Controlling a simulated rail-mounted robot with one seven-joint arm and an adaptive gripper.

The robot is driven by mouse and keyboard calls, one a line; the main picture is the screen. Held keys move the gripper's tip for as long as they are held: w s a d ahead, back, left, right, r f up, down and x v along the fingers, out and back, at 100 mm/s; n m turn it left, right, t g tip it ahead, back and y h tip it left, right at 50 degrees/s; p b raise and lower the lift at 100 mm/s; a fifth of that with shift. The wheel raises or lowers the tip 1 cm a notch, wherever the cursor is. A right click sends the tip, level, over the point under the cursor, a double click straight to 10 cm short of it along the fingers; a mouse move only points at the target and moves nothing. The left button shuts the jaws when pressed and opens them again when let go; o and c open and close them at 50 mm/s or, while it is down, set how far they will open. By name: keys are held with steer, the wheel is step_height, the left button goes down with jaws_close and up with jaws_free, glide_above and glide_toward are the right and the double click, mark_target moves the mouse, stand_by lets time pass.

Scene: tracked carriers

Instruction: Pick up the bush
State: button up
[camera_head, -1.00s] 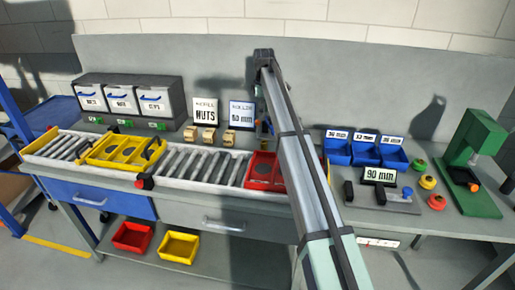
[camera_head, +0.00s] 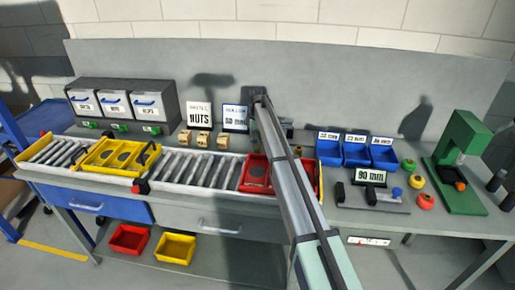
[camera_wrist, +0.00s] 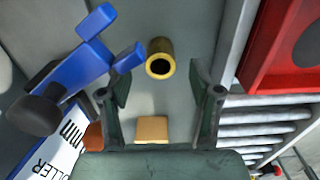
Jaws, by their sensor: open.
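The bush (camera_wrist: 160,59) is a small hollow brass-coloured cylinder in the wrist view. It stands on the grey bench top, with its round opening facing the camera. My gripper (camera_wrist: 160,84) is open, with one dark green finger on each side of the picture. The bush shows just beyond the fingertips, near the middle of the gap, and nothing is held. In the head view my arm reaches over the conveyor to the back of the bench, and its end hides the gripper. I cannot make out the bush clearly there.
In the wrist view, a blue fixture (camera_wrist: 75,75) and a sign (camera_wrist: 45,150) are close at left. A tan block (camera_wrist: 152,129) shows low between the fingers. Conveyor rollers (camera_wrist: 262,115) and a red tray (camera_wrist: 258,75) are at right. Blue bins (camera_head: 357,154) stand right of my arm.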

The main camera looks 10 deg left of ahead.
steer(key=shift+d+f+p, duration=0.1)
steer(key=shift+f+p, duration=0.5)
steer(key=shift+f, duration=1.35)
jaws_close()
steer(key=shift+r, duration=0.2)
